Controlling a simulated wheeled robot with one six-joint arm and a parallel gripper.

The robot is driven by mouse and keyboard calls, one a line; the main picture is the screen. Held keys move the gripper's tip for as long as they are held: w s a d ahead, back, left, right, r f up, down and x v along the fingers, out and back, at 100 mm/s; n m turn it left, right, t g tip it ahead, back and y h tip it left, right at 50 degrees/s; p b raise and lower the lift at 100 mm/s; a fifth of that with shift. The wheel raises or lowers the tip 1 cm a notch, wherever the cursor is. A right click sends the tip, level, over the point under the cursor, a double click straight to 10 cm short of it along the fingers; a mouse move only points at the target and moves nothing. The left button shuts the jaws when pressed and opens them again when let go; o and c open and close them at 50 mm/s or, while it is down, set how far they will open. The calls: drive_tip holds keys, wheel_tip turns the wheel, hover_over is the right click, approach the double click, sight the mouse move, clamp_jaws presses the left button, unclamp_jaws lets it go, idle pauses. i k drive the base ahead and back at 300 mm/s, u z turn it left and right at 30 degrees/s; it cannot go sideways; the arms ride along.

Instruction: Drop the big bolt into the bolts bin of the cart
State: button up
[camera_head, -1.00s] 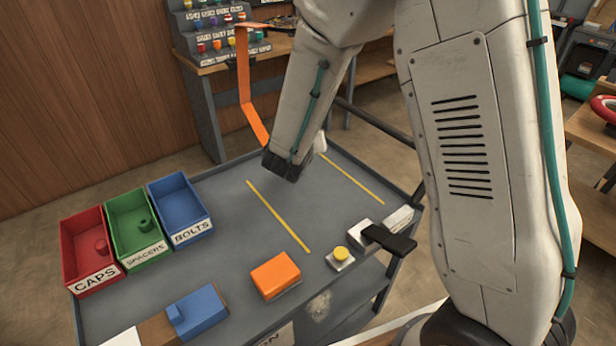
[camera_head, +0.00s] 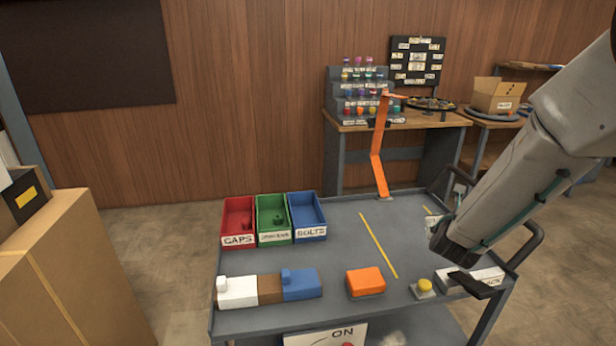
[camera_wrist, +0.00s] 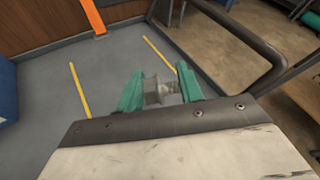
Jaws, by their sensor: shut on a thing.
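The big bolt (camera_wrist: 157,90) is grey metal and shows in the wrist view between the two green fingers of my gripper (camera_wrist: 160,92). My gripper is shut on it, above the grey cart top. In the head view my arm comes in from the right over the cart's right side; the fingers and the bolt are hidden behind the arm's end there. The blue bolts bin (camera_head: 307,213), labelled BOLTS, stands at the cart's back left, well left of my arm. Its visible inside looks empty.
An orange block (camera_head: 366,281), a yellow button (camera_head: 425,286) and a blue block (camera_head: 300,284) line the front. An orange strip (camera_head: 379,150) rises behind the cart.

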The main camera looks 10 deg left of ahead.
sight(309, 214)
drive_tip(key=k, duration=0.25)
drive_tip(key=z, duration=2.75)
drive_tip(key=k, duration=1.15)
drive_tip(key=u, duration=2.75)
drive_tip(key=i, duration=1)
